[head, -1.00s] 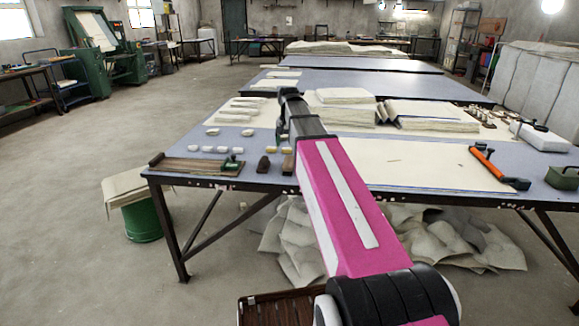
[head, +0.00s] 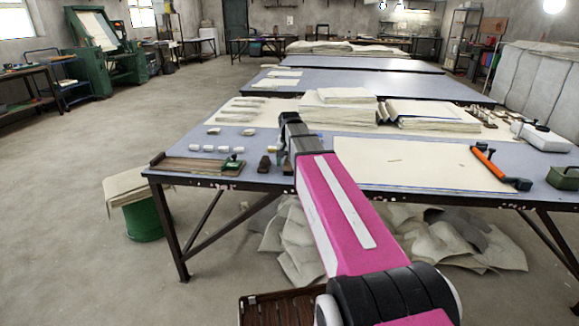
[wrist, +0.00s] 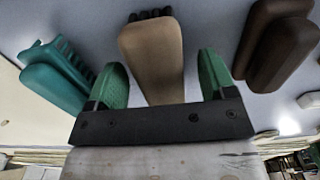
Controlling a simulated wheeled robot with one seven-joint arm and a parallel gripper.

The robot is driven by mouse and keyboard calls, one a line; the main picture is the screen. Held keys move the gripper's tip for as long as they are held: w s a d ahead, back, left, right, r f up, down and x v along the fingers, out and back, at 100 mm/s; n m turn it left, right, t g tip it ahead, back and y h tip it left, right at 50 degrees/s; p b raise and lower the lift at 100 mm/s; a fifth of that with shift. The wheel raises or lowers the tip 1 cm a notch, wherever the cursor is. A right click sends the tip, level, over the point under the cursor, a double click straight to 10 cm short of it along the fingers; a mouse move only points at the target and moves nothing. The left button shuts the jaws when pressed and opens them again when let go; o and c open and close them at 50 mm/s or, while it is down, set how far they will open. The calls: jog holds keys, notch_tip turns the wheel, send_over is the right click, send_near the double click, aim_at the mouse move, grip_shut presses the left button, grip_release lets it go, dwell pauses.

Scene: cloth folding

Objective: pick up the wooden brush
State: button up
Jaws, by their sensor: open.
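The wooden brush (wrist: 150,50) shows in the wrist view as a tan wooden block with dark bristles at its far end. My gripper (wrist: 163,64) is open, its two green fingers on either side of the brush, with gaps between. Whether the fingers are level with it is hard to tell. In the head view my gripper is at the table's near edge, mostly hidden by my own arm. A small brown piece beside it, likely the brush (head: 287,169), shows there.
A dark brown block (wrist: 276,45) lies right of the brush in the wrist view, a teal object (wrist: 55,75) left of it. The head view shows the blue table (head: 240,178), a wooden board (head: 195,164), small pale pieces and cloth stacks (head: 340,108).

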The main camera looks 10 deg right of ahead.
aim_at(287, 161)
jog(key=shift+f, duration=0.75)
jog(key=c, duration=1.1)
jog(key=shift+r, duration=0.1)
jog(key=shift+r, duration=0.5)
jog(key=r, duration=0.2)
jog(key=a+r, duration=0.1)
jog(key=shift+s+r, duration=0.3)
jog(key=shift+s, duration=0.05)
jog(key=s+a+r, duration=0.1)
jog(key=a+r, duration=0.1)
jog(key=a, duration=0.1)
jog(key=s+a+r, duration=0.2)
jog(key=a, duration=0.1)
jog(key=s+a+r, duration=0.2)
jog(key=a, duration=0.1)
jog(key=shift+s+r, duration=0.15)
jog(key=shift+s, duration=0.05)
